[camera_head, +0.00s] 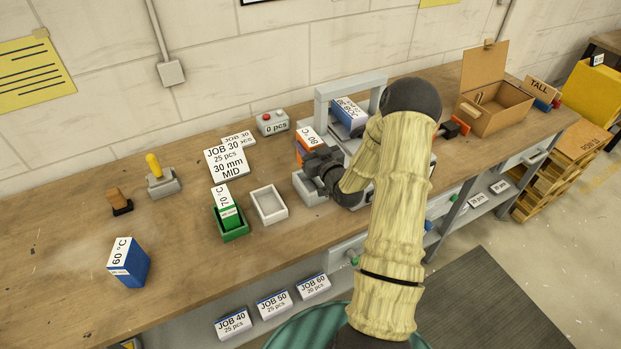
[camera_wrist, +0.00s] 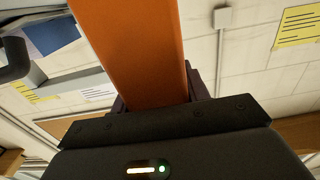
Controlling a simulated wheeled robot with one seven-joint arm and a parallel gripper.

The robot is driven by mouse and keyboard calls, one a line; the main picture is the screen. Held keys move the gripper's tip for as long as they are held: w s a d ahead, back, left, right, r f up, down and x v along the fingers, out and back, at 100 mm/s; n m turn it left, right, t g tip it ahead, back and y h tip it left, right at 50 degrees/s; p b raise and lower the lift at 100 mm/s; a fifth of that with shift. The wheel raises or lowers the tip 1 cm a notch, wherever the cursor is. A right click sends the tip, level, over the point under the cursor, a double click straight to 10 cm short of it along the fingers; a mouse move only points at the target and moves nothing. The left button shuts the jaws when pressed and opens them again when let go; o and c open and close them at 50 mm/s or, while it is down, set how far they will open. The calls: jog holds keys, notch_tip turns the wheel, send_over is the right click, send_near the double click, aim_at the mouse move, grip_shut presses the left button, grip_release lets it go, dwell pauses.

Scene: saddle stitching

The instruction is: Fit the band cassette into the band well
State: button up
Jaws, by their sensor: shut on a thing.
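The orange cassette (camera_head: 303,151) has a white top label that seems to read 80 °C. My gripper (camera_head: 322,163) is shut on it at the left side of the grey machine (camera_head: 321,100). In the wrist view the orange cassette (camera_wrist: 135,50) rises between the dark fingers of my gripper (camera_wrist: 158,100). A green cassette (camera_head: 230,217) marked 70 °C stands in a green tray (camera_head: 235,236). A blue cassette (camera_head: 129,265) marked 60 °C stands at the front left. My arm hides much of the machine; I cannot make out the band well or whether the orange cassette touches anything.
An empty white tray (camera_head: 258,208) sits left of my gripper. A blue block (camera_head: 349,115) with a white label is in the machine's frame. A counter box (camera_head: 272,123) reads 0 pcs. A cardboard box (camera_head: 496,108) stands to the right. The left tabletop has free room.

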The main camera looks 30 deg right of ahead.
notch_tip(320, 180, down, 6)
jog(key=b, duration=0.2)
jog(key=shift+w+d+f+b, duration=0.1)
jog(key=shift+f+b, duration=0.05)
jog(key=shift+b, duration=0.15)
jog(key=shift+w, duration=0.1)
jog(key=shift+d, duration=0.2)
jog(key=f, duration=0.1)
jog(key=f+b, duration=0.1)
jog(key=f, duration=0.1)
jog(key=f+b, duration=0.1)
jog(key=shift+a+f, duration=0.25)
jog(key=shift+f, duration=0.05)
jog(key=shift+r, duration=0.15)
jog(key=shift+s+f+b, duration=0.2)
jog(key=shift+b, duration=0.15)
jog(key=o, duration=1.2)
jog(key=shift+d, duration=0.1)
